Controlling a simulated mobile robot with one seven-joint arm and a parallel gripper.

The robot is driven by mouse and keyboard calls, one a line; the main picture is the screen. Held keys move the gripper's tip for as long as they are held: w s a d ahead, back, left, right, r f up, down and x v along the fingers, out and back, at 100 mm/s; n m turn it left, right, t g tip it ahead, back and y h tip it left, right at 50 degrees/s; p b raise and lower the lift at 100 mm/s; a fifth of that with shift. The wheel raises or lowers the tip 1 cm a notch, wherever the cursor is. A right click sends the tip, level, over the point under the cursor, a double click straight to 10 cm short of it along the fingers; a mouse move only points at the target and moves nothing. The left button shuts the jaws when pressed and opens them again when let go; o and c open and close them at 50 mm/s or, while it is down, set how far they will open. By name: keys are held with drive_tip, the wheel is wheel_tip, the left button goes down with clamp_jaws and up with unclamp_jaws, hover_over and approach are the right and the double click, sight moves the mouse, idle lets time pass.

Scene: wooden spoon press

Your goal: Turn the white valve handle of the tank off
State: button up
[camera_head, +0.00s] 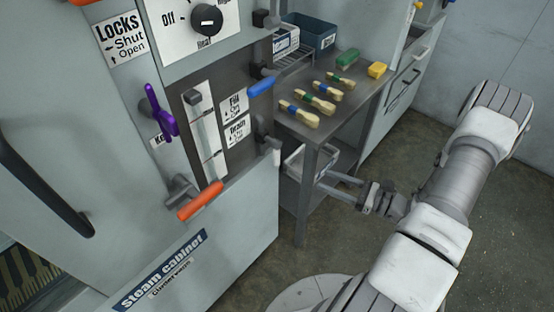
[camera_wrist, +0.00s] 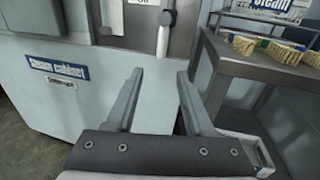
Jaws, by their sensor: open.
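The white valve handle (camera_head: 274,153) hangs down from a dark valve on the right edge of the steam cabinet's front, beside the Drain label (camera_head: 237,131). In the wrist view the white handle (camera_wrist: 163,40) points down at the top centre, below a grey valve body. My gripper (camera_head: 324,184) is open and empty, to the right of and below the handle, near the side table's leg. In the wrist view its two fingers (camera_wrist: 160,76) are spread apart, with the handle beyond and above the tips. They do not touch it.
A blue handle (camera_head: 261,87) sits above the white one, and an orange handle (camera_head: 200,202) lower left. A purple handle (camera_head: 160,118) is farther left.

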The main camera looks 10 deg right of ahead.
sight(276, 159)
drive_tip(key=x, duration=1.7)
drive_tip(key=shift+w+d+f+b, duration=0.1)
drive_tip(key=shift+w+f+b, duration=0.1)
drive_tip(key=shift+w+b, duration=0.15)
drive_tip(key=shift+s, duration=0.1)
clamp_jaws()
idle(0.5)
